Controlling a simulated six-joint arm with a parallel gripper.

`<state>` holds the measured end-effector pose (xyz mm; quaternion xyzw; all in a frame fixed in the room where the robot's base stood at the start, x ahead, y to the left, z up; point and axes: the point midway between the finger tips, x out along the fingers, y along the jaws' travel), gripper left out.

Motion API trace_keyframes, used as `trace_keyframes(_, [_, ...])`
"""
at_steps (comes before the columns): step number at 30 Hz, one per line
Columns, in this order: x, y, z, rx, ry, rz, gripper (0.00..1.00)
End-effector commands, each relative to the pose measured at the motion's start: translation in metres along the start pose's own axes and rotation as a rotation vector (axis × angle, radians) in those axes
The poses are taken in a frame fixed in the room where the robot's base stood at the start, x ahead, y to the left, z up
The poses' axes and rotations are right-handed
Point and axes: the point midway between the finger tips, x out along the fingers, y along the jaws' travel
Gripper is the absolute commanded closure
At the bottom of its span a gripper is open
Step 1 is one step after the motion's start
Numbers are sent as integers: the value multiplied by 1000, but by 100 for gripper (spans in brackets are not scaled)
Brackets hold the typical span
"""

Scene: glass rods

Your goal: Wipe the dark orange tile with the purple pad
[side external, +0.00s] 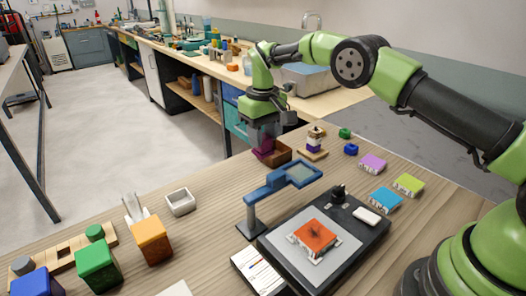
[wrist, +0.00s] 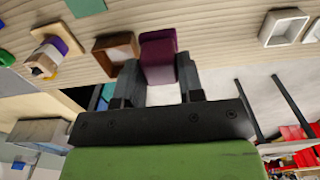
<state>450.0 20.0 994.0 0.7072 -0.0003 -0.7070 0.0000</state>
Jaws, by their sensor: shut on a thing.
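My gripper (side external: 266,131) is shut on the purple pad (side external: 262,146) near the far edge of the table. In the wrist view the pad (wrist: 158,56) sits between the two fingers of my gripper (wrist: 160,70). The dark orange tile (side external: 315,235) lies on a light grey square on a black stand at the front right, well away from the pad. It has a dark smudge on top. The tile is not seen in the wrist view.
An open brown box (side external: 279,155) is beside the pad; the gap between them is unclear. A blue raised arm with a lens (side external: 290,176) stands between my gripper and the tile. Purple (side external: 372,163), blue (side external: 385,199) and lime (side external: 408,184) tiles lie to the right.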

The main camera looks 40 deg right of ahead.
Motion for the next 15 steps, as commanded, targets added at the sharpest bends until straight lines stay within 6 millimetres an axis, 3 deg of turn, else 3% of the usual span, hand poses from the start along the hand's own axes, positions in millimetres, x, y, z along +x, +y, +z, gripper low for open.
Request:
trace_keyframes(3, [-9, 0, 0, 0, 1, -1, 88])
trace_keyframes(11, [-10, 0, 0, -1, 0, 0, 88])
trace_keyframes(12, [-10, 0, 0, -1, 0, 0, 74])
trace_keyframes(13, [-10, 0, 0, -1, 0, 0, 81])
trace_keyframes(15, [-10, 0, 0, 0, 0, -1, 84])
